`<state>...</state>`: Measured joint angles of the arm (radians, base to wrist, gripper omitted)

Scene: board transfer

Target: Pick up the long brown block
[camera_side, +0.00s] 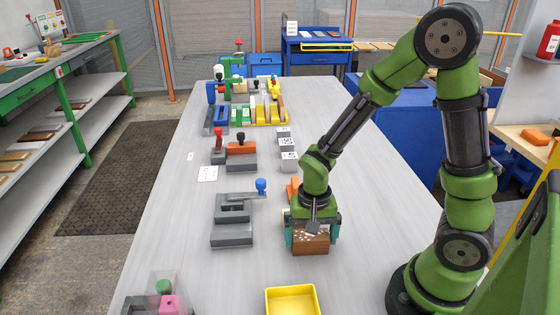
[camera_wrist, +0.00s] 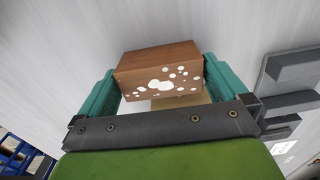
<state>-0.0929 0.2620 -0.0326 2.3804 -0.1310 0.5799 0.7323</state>
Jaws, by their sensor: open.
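The brown block (camera_side: 311,245) sits on the grey table at the near right, below my wrist. It has a plain brown top and a side face speckled with white spots. My gripper (camera_side: 311,236) points down over it, with one teal finger on each side. In the wrist view the block (camera_wrist: 158,78) fills most of the space between the two teal fingers of my gripper (camera_wrist: 160,68). The jaws are open, around the block. Whether either finger touches it is hard to tell.
A yellow tray (camera_side: 292,301) stands in front of the block. An orange piece (camera_side: 293,188) is partly hidden behind my wrist. White-labelled grey cubes (camera_side: 289,161) stand farther back.

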